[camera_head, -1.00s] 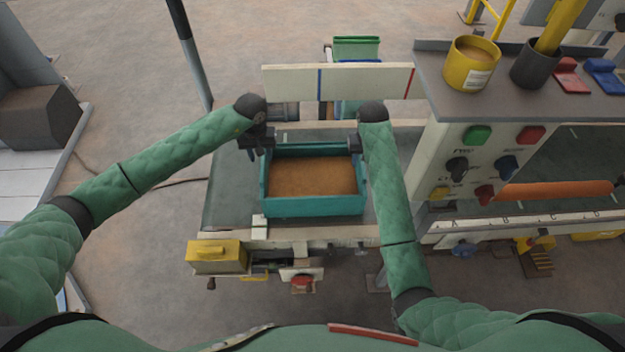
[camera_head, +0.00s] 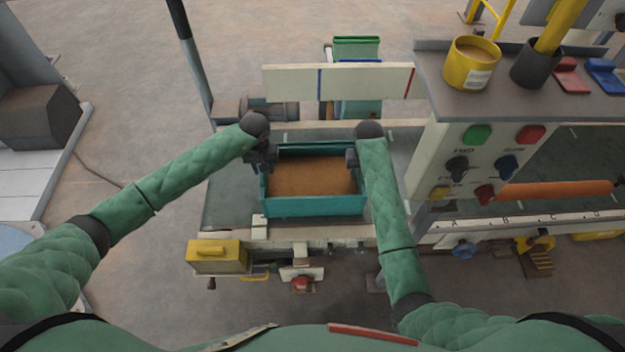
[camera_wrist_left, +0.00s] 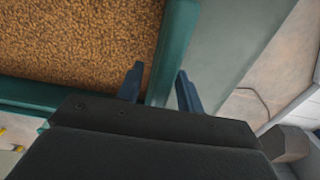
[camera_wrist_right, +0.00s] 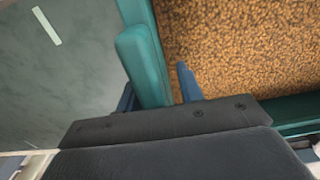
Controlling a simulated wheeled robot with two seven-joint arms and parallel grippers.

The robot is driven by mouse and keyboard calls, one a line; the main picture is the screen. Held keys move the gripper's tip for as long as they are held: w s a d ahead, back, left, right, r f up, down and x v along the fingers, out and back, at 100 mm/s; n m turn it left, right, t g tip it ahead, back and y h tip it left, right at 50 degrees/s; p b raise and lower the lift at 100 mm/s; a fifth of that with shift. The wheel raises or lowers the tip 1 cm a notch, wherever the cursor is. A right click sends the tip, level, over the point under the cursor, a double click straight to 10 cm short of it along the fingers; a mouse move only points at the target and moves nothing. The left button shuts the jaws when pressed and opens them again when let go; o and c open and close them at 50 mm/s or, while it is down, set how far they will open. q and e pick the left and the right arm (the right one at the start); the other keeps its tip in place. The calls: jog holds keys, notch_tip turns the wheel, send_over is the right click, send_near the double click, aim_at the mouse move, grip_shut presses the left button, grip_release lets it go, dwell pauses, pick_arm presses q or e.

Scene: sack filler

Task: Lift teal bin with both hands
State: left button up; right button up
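The teal bin (camera_head: 314,206), filled with brown grain (camera_head: 310,177), sits on the grey conveyor bed. My left gripper (camera_head: 262,164) is at the bin's left wall; in the left wrist view its fingers (camera_wrist_left: 161,88) stand open on either side of the teal wall (camera_wrist_left: 174,50), with a gap beside the outer finger. My right gripper (camera_head: 352,160) is at the right wall; in the right wrist view one finger (camera_wrist_right: 187,82) is inside over the grain and the other is partly hidden outside the wall (camera_wrist_right: 143,65). Whether the right fingers press on the wall is unclear.
A control panel (camera_head: 487,165) with coloured buttons stands close right of my right arm. A white board (camera_head: 345,82) with blue and red stripes crosses behind the bin. A yellow box (camera_head: 217,256) sits at the front left. Bare bed (camera_head: 228,200) lies left of the bin.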

pick_arm(q)
grip_shut()
pick_arm(e)
grip_shut()
dwell(0.9)
